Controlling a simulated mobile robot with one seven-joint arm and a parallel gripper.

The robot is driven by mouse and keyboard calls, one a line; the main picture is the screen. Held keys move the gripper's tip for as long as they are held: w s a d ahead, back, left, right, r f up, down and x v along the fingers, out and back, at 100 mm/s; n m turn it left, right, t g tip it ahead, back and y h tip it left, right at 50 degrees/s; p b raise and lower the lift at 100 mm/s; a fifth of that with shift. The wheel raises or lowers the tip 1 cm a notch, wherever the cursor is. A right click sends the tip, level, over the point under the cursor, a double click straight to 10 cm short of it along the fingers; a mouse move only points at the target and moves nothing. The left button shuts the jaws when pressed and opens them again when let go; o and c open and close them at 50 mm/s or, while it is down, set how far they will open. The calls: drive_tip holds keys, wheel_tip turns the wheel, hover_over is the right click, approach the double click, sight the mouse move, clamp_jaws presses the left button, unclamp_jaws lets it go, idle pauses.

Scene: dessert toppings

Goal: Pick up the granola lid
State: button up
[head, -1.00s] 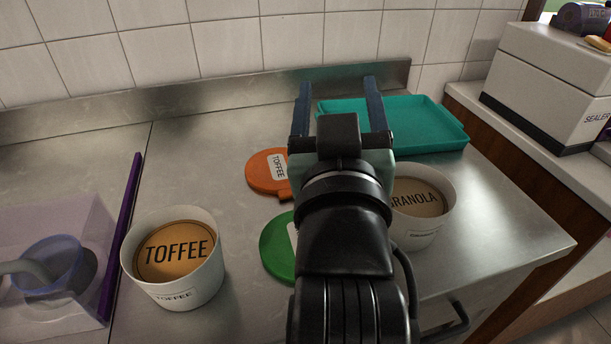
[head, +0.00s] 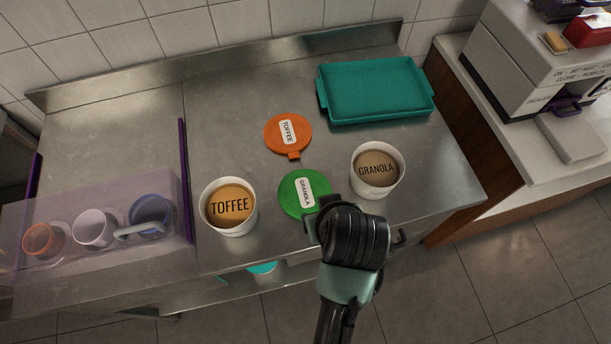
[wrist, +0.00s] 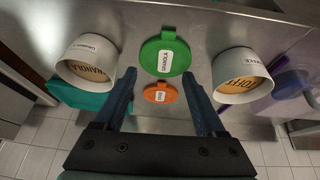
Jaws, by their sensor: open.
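The green granola lid (head: 300,195) lies flat on the steel counter between the toffee tub and the granola tub, its white label up. In the wrist view the granola lid (wrist: 165,54) is just beyond my fingertips, centred between them. My gripper (wrist: 159,76) is open and empty, its blue fingers apart. In the head view my arm hides most of the gripper, which is at the lid's lower right edge. I cannot tell how high it is above the lid.
The toffee tub (head: 229,207) and granola tub (head: 377,170) stand open on either side of the lid. The orange toffee lid (head: 288,135) lies behind it. A teal tray (head: 375,88) is at the back right. A clear purple-edged bin (head: 168,185) with cups is left.

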sight(306, 196)
drive_tip(key=shift+g, duration=0.5)
drive_tip(key=f, duration=0.4)
drive_tip(key=a+f+p, duration=0.1)
drive_tip(key=f, duration=0.2)
drive_tip(key=shift+w+a, duration=0.1)
drive_tip(key=shift+w, duration=0.3)
drive_tip(key=shift+p+x, duration=0.6)
drive_tip(key=shift+x, duration=2.05)
drive_tip(key=shift+w, duration=0.1)
clamp_jaws()
